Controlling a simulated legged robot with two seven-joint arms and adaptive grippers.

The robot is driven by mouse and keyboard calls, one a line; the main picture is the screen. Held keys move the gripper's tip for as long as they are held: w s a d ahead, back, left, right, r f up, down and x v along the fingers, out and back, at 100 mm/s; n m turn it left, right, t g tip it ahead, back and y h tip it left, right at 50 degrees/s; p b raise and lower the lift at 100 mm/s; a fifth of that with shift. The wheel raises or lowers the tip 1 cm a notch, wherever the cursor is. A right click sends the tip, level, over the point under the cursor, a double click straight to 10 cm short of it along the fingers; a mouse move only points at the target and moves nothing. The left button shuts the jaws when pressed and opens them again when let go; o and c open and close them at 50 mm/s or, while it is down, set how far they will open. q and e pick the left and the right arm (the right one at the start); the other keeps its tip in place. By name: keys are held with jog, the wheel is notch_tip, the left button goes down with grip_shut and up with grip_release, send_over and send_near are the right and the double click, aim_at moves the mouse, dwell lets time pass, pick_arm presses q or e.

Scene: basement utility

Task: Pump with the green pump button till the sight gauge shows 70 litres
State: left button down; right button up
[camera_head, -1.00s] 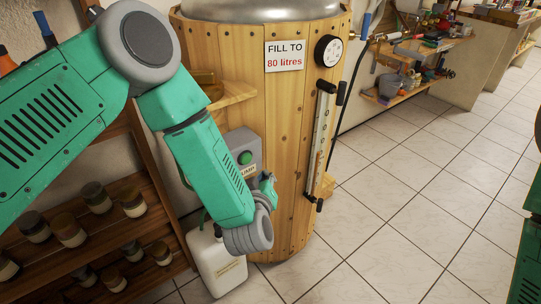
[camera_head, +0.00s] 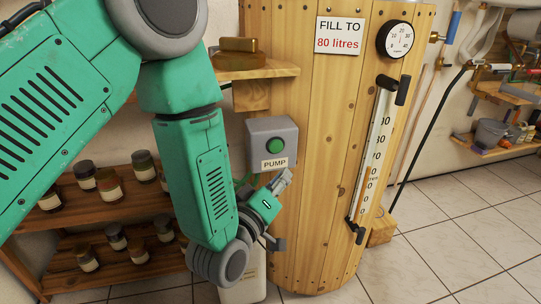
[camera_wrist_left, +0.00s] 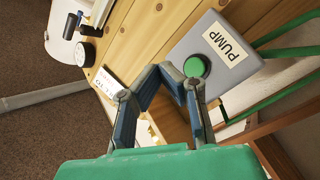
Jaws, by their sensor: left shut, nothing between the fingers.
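The green pump button (camera_head: 276,145) sits on a grey box labelled PUMP on the wooden tank (camera_head: 335,110). It also shows in the left wrist view (camera_wrist_left: 194,67). My left gripper (camera_head: 284,181) is shut and empty, just below the box and apart from the button. In the left wrist view its fingertips (camera_wrist_left: 160,74) are left of the button. The sight gauge (camera_head: 375,150) is a tilted upright tube with a numbered scale on the tank's right side. An amber column shows in its lower part; its exact reading is too small to tell. My right gripper is out of view.
A sign (camera_head: 339,36) reads FILL TO 80 litres, beside a round dial (camera_head: 396,40). A wooden shelf (camera_head: 270,70) juts out above the pump box. A rack with jars (camera_head: 110,187) stands left. A white canister (camera_head: 243,288) stands below my gripper.

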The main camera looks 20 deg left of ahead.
aim_at(276, 147)
pick_arm(q)
jog(key=shift+w+a+b, duration=0.1)
jog(key=shift+w+a, duration=0.5)
jog(key=shift+w, duration=0.6)
jog(key=shift+w+a+b, duration=0.15)
jog(key=shift+w+a, duration=0.4)
jog(key=shift+w, duration=0.7)
jog(key=shift+w+a+b, duration=0.1)
jog(key=shift+w+a, duration=0.5)
jog(key=shift+w, duration=0.6)
jog(key=shift+d+r, duration=0.1)
jog(key=shift+d, duration=0.05)
jog(key=shift+d, duration=0.15)
jog(key=shift+w+d+r, duration=0.15)
jog(key=shift+w, duration=0.2)
